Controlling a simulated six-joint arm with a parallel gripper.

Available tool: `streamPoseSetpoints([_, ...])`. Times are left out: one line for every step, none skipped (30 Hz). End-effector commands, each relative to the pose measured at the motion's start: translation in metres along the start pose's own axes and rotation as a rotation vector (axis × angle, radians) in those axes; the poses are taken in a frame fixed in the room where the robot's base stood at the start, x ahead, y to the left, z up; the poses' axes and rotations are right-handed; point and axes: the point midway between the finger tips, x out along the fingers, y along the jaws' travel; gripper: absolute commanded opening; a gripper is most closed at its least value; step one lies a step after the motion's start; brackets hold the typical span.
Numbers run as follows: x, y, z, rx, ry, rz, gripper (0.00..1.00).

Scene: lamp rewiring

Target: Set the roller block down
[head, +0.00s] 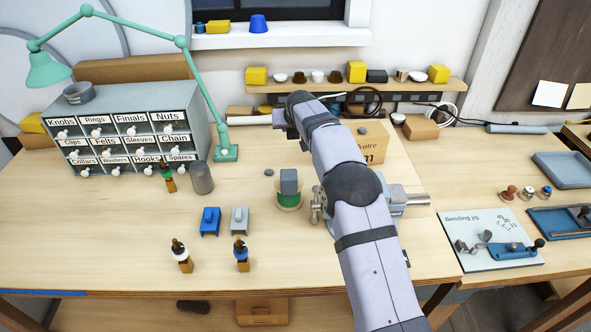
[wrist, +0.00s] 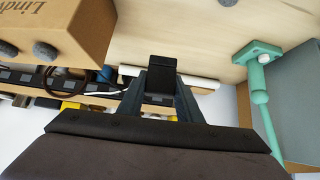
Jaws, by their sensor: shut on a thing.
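My gripper (wrist: 160,92) is shut on a dark block, the roller block (wrist: 160,73), held between its two fingers in the wrist view. The block's lower part is hidden between the fingers. In the head view my arm's end hangs over the back of the workbench (head: 120,235), between the lamp base and a cardboard box; the held block cannot be made out there. In the wrist view the block appears against the bench's back edge; its height above the bench cannot be told.
A grey block (head: 289,180) stands on a green-rimmed round base. The lamp base (head: 225,152) is left, the cardboard box (head: 374,145) right. The left front of the bench is clear.

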Motion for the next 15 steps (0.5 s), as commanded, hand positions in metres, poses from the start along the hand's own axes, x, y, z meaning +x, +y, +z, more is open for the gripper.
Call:
streamPoseSetpoints([-0.001, 0.000, -0.001, 0.000, 0.003, 0.000, 0.04])
streamPoseSetpoints([-0.001, 0.000, -0.001, 0.000, 0.003, 0.000, 0.04])
streamPoseSetpoints([-0.002, 0.001, -0.002, 0.000, 0.003, 0.000, 0.04])
streamPoseSetpoints([-0.003, 0.001, -0.002, 0.000, 0.002, 0.000, 0.04])
streamPoseSetpoints([-0.004, 0.002, -0.002, 0.000, 0.001, -0.001, 0.04])
streamPoseSetpoints([-0.007, 0.003, -0.002, 0.001, 0.002, -0.001, 0.04])
streamPoseSetpoints([-0.009, 0.004, -0.003, 0.001, 0.002, -0.002, 0.04])
streamPoseSetpoints([-0.011, 0.005, -0.003, 0.001, 0.002, -0.002, 0.04])
streamPoseSetpoints([-0.015, 0.007, -0.003, 0.001, 0.001, -0.003, 0.04])
streamPoseSetpoints([-0.018, 0.009, -0.002, 0.001, 0.001, -0.003, 0.04])
streamPoseSetpoints([-0.021, 0.010, -0.002, 0.001, 0.000, -0.004, 0.04])
streamPoseSetpoints([-0.027, 0.013, -0.002, 0.002, 0.000, -0.004, 0.04])
streamPoseSetpoints([-0.031, 0.015, -0.001, 0.002, 0.000, -0.005, 0.04])
streamPoseSetpoints([-0.035, 0.018, 0.000, 0.001, -0.001, -0.005, 0.04])
streamPoseSetpoints([-0.042, 0.021, 0.001, 0.001, -0.001, -0.005, 0.04])
